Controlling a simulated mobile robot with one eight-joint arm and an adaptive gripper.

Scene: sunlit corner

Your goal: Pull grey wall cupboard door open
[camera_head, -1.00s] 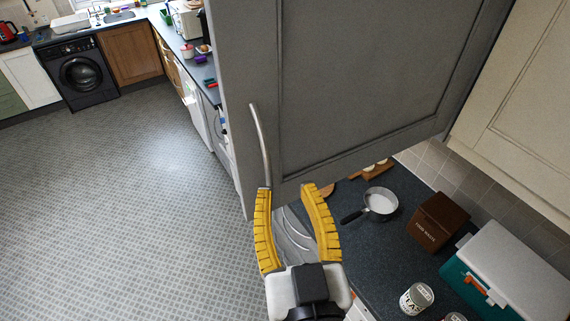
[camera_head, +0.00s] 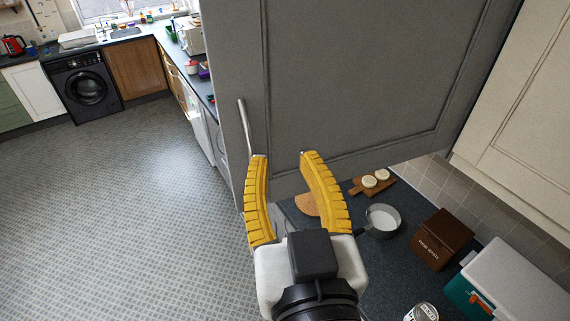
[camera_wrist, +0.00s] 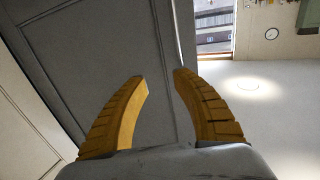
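My gripper (camera_head: 283,155) has two yellow ribbed fingers, spread apart and empty, in front of the door's lower left part. The left fingertip overlaps the handle in the picture; I cannot tell whether they touch. In the wrist view the door (camera_wrist: 95,60) lies beyond my gripper (camera_wrist: 160,76), with the handle (camera_wrist: 178,40) near the right fingertip.
A cream cupboard (camera_head: 530,100) adjoins on the right. Below is a dark worktop (camera_head: 400,262) with a saucepan (camera_head: 382,220), a brown box (camera_head: 441,239), a teal and white box (camera_head: 510,285) and a wooden board (camera_head: 372,183). The tiled floor (camera_head: 110,220) at left is clear.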

